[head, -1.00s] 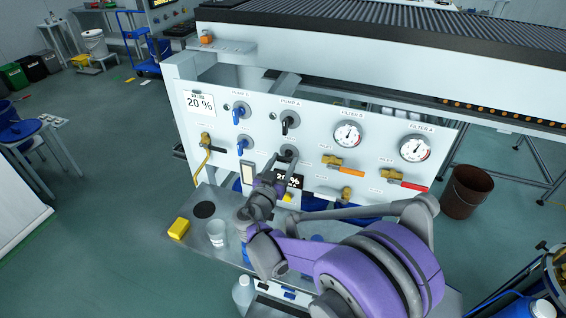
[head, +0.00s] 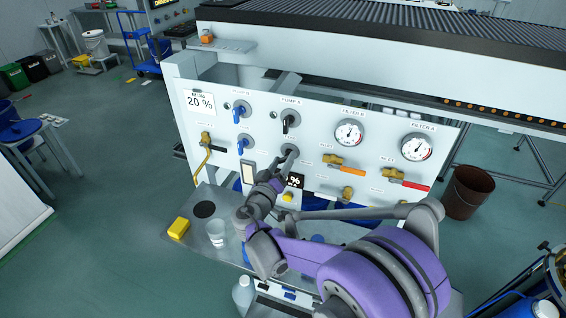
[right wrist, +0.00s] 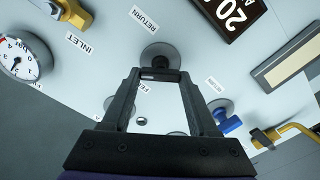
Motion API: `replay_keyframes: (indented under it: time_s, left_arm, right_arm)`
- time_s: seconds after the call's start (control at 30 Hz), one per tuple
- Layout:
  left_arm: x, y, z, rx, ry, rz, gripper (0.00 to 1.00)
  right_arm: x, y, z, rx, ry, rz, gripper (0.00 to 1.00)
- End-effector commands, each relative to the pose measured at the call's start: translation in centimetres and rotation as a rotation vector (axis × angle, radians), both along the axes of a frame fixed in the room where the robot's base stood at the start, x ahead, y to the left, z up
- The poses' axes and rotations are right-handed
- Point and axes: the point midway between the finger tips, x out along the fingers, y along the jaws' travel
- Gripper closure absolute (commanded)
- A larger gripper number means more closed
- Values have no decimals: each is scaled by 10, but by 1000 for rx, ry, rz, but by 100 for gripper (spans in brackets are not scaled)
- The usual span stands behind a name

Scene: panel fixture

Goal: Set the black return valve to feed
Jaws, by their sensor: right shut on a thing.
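The black return valve (head: 288,150) sits in the middle of the white panel, below the PUMP A valve. My right gripper (head: 286,162) is at it and hides most of its handle in the head view. In the right wrist view the valve's round base (right wrist: 160,52) shows just beyond the fingertips. My right gripper (right wrist: 160,75) is shut on the dark handle there. The RETURN label (right wrist: 145,18) is beyond the base; the FEED label (right wrist: 142,87) is partly hidden by a finger. The handle's exact angle is hard to tell. My left gripper is not in view.
Close by are a black display (head: 295,181), a blue valve (head: 245,143), the black PUMP A valve (head: 290,120) and brass valves with orange (head: 345,168) and red (head: 408,183) handles. A shelf below holds a yellow block (head: 179,228) and a clear cup (head: 216,234).

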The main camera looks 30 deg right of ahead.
Motion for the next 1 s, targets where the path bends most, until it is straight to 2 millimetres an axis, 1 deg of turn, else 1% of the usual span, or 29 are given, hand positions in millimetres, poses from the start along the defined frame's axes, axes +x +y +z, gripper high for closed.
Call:
replay_keyframes:
  time_s: [0.6, 1.0]
  left_arm:
    - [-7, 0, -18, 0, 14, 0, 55]
    - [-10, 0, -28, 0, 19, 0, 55]
  right_arm:
    - [1, 1, -4, -376, 444, 1, 96]
    - [1, 2, -5, -561, 659, 0, 96]
